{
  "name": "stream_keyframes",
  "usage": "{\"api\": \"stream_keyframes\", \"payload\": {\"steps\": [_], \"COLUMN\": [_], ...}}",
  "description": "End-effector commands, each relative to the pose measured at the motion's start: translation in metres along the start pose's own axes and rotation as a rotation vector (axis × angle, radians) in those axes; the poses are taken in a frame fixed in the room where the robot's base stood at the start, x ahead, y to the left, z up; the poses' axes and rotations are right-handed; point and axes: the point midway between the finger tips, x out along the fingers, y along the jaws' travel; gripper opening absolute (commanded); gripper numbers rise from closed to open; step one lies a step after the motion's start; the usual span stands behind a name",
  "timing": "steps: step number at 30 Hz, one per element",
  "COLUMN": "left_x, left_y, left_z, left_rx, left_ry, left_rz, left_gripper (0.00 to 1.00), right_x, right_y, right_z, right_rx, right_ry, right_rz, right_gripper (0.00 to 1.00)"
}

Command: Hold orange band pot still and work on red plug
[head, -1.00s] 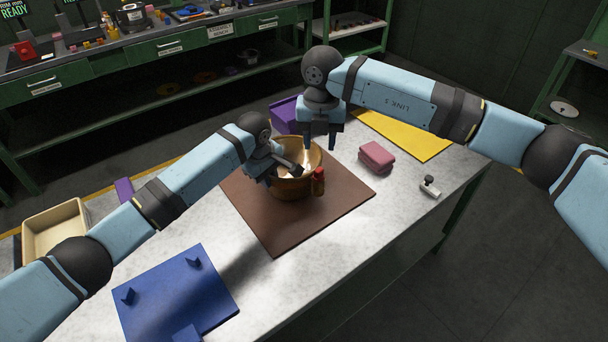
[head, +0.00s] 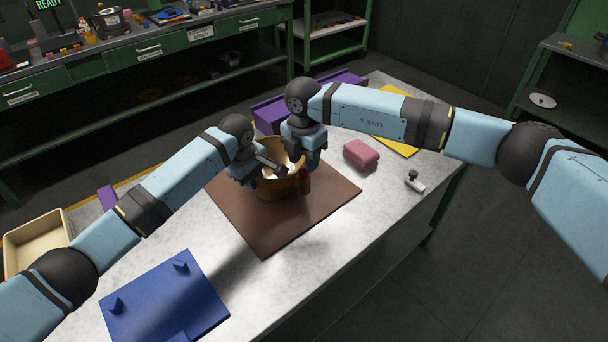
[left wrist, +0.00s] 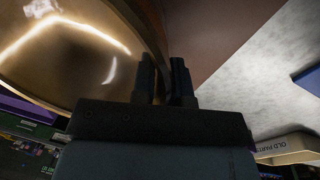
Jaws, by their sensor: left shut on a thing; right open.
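The brass-coloured pot (head: 274,190) stands on a brown mat (head: 262,232). My left gripper (head: 279,169) is shut on the pot's wall at the rim. In the left wrist view the pot (left wrist: 75,50) fills the upper left, with its wall at the gripper's fingers (left wrist: 165,78). The red plug (head: 305,183) is on the pot's right side, upright and partly covered by my right gripper (head: 307,168). That gripper is open, pointing down just above or around the plug; I cannot tell if it touches it. An orange band is not clearly distinguishable.
A pink block (head: 361,154) and a small white-and-dark fitting (head: 415,183) lie right of the mat. A purple holder (head: 268,115) stands behind the pot. A blue fixture plate (head: 165,300) lies in front left, a beige tray (head: 36,236) far left.

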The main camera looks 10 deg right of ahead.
Motion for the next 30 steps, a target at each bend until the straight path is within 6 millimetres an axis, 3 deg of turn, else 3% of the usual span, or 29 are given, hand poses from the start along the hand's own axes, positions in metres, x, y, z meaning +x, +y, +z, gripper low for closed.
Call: {"api": "stream_keyframes", "payload": {"steps": [9,20,26,30], "left_x": [0.000,-0.001,-0.001,-0.001], "left_y": [0.000,0.000,0.000,0.000], "left_z": [-0.001,-0.001,-0.001,-0.002], "left_rx": [-0.002,-0.001,-0.002,-0.003], "left_ry": [0.001,0.000,0.000,0.001], "left_rz": [-0.001,0.000,0.001,0.000], "left_gripper": [0.00,0.00,0.00,0.00], "right_x": [0.032,0.039,0.040,0.041], "right_y": [0.000,-0.001,-0.002,-0.002], "right_z": [0.000,0.001,0.001,0.001], "right_rx": [-0.001,0.000,0.000,0.000], "right_ry": [0.001,0.000,0.000,0.000], "right_rz": [0.000,-0.003,-0.006,-0.008], "right_gripper": [0.41,0.41,0.00,0.00]}}
